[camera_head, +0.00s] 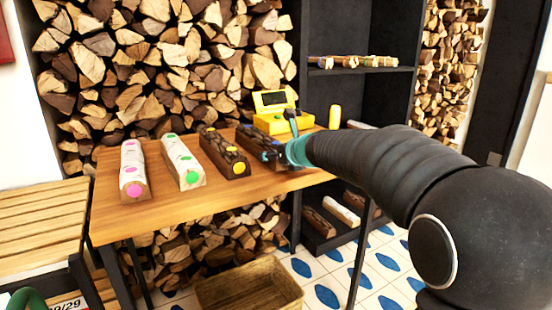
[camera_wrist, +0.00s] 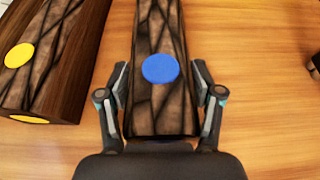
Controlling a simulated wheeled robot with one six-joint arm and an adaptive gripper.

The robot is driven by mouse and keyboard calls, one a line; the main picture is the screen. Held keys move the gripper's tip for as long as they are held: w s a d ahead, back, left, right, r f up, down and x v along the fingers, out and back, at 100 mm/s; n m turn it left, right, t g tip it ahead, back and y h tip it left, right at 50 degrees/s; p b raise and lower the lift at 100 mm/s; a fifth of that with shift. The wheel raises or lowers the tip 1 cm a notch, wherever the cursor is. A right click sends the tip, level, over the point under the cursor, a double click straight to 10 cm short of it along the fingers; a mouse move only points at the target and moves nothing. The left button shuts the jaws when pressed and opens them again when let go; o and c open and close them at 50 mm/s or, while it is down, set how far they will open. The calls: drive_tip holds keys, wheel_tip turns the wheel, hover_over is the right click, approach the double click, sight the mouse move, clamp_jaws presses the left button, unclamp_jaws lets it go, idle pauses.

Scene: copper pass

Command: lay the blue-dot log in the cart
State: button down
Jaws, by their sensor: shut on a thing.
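The blue-dot log (camera_wrist: 157,105) is a dark-barked split piece with a round blue dot on top. It lies on the wooden table, at the right end of a row of logs. In the head view the blue-dot log (camera_head: 250,136) is partly hidden behind my gripper. My gripper (camera_wrist: 158,95) is shut on its near end, with one finger on each side. In the head view my gripper (camera_head: 272,152) reaches in from the right. I cannot tell which thing in view is the cart.
Left of it on the table (camera_head: 112,217) lie a yellow-dot log (camera_head: 222,155), a green-dot log (camera_head: 181,163) and a pink-dot log (camera_head: 133,170). A yellow device (camera_head: 280,120) stands behind. A wicker basket (camera_head: 250,290) is on the floor. A slatted wooden surface (camera_head: 40,222) is at left.

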drive_tip(key=shift+c, duration=0.9)
unclamp_jaws()
drive_tip(key=shift+f, duration=0.1)
drive_tip(key=v, duration=1)
drive_tip(key=shift+s+d+r+p, duration=0.15)
drive_tip(key=shift+d+r+p, duration=0.1)
drive_tip(key=shift+p, duration=0.1)
drive_tip(key=shift+v, duration=0.85)
